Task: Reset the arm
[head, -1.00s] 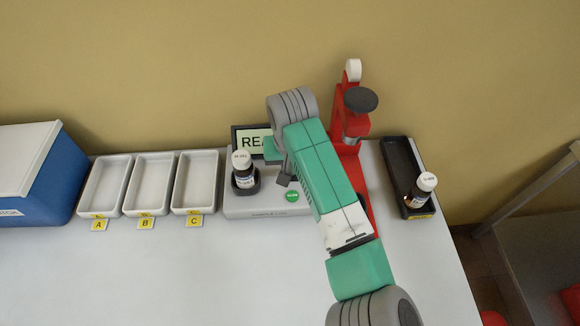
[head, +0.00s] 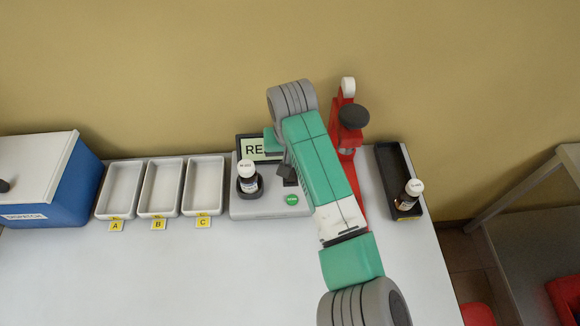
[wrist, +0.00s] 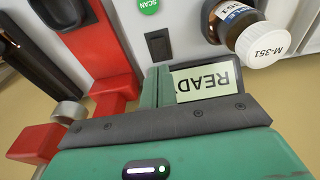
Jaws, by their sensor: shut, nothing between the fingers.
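My arm reaches over the table in the head view. A brown bottle with a white cap (head: 248,177) stands in the station's dark holder, left of my gripper. The cap reads M-351 in the wrist view (wrist: 262,45). The station's screen (wrist: 205,82) reads READY. My arm partly hides the screen in the head view.
Three white trays (head: 160,212) labelled A, B and C stand left of the station, beside a blue and white box (head: 60,190). A red stand with a black knob (head: 354,116) is close behind my arm. A black tray (head: 390,160) at right holds another bottle (head: 408,195). The front table is clear.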

